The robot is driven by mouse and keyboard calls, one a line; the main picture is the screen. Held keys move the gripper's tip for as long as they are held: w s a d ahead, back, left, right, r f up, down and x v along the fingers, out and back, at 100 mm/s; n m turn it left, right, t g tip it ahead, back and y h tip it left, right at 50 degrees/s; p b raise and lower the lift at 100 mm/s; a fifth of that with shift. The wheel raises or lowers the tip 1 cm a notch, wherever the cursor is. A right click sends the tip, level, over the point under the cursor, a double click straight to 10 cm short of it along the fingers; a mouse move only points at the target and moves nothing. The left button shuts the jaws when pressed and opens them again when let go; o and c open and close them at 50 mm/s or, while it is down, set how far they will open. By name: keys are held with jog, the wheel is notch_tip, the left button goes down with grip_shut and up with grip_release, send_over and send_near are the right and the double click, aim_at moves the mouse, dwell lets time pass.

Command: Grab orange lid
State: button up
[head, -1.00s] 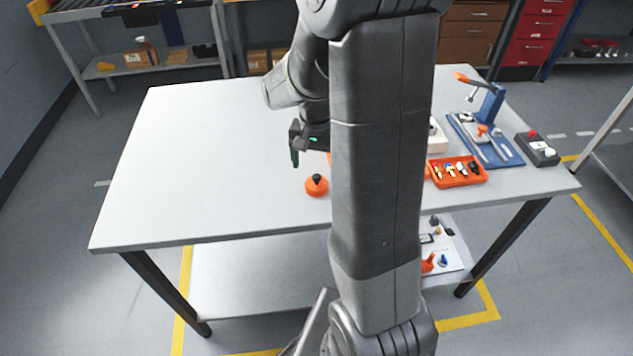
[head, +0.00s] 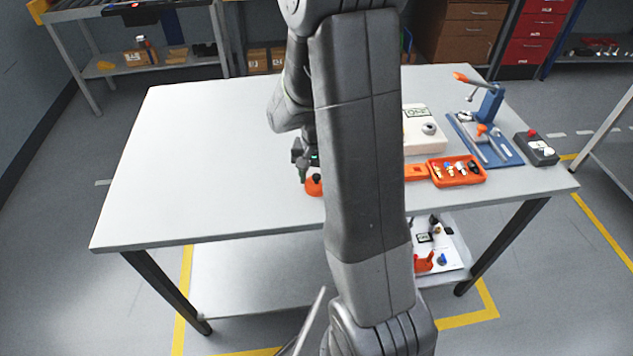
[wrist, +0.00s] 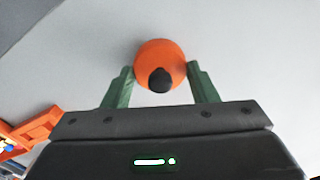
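The orange lid (head: 313,188) is a round disc with a black knob, lying on the white table (head: 180,190). It also shows in the wrist view (wrist: 150,58), with its knob toward the gripper body. My gripper (head: 308,178) is low at the lid, partly hidden by my arm in the head view. In the wrist view its two green fingers (wrist: 160,85) are apart, one on each side of the lid's near part. The fingertips look very close to the lid's edge; I cannot tell whether they touch it.
An orange tray (head: 436,182) with several small fittings lies right of my arm. The table's left half is clear.

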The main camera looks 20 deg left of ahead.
jog(key=c, duration=0.4)
jog(key=shift+o, duration=0.2)
